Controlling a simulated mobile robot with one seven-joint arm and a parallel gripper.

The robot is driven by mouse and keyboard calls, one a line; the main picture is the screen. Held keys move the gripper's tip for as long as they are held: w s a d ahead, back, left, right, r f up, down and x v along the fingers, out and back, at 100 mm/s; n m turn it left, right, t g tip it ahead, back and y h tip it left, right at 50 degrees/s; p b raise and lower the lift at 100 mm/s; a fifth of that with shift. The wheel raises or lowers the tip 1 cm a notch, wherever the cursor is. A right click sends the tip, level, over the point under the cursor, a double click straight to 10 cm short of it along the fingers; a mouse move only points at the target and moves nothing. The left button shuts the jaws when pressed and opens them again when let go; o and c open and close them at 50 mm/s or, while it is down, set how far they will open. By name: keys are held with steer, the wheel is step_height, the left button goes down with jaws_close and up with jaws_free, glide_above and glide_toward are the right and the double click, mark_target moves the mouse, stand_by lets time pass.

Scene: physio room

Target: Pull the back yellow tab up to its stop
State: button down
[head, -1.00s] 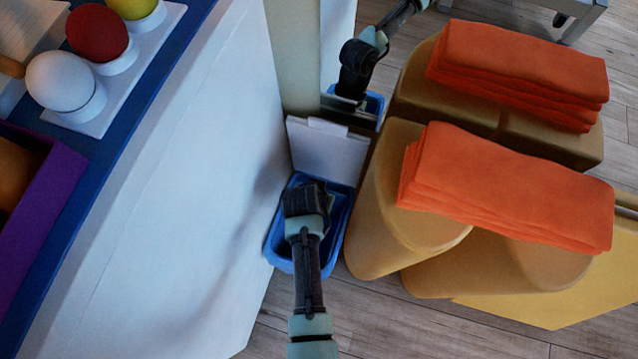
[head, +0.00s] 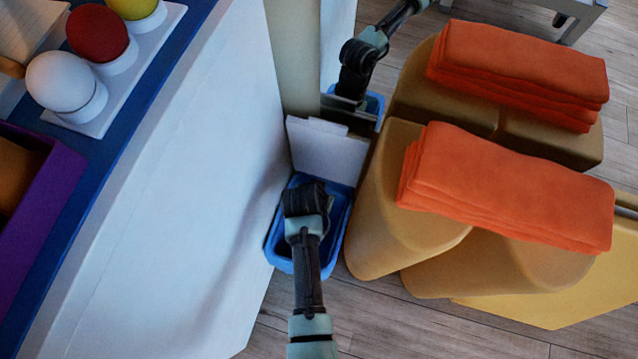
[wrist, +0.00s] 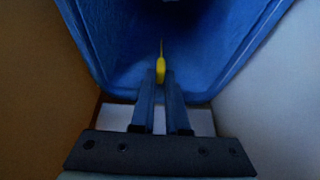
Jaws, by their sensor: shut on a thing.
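In the wrist view a yellow tab (wrist: 161,68) stands out against the dark blue inside of a bin (wrist: 90,50). My gripper (wrist: 160,80) is shut on this tab, with a finger on each side of it. A thin yellow part runs on beyond the fingertips. No second tab shows, so I cannot tell from the frames whether this is the back one. In the head view my gripper (head: 307,202) points down into the blue bin (head: 277,258); its fingers and the tab are hidden there.
A white panel (head: 328,155) stands just behind the bin. A white cabinet side (head: 190,180) is close on the left. Tan bolsters (head: 390,220) bearing folded orange towels (head: 505,185) are close on the right. The arm beyond the panel looks like a mirror image of mine.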

steer(key=shift+r, duration=0.15)
stand_by(0.7)
step_height(320, 180, up, 6)
steer(key=p, duration=0.7)
steer(key=shift+r+p, duration=0.15)
steer(key=shift+p, duration=0.15)
steer(key=c, duration=0.9)
jaws_free()
steer(key=p+v, duration=0.7)
steer(key=v, duration=0.5)
steer(key=shift+s+r, duration=0.2)
steer(key=shift+r, duration=0.15)
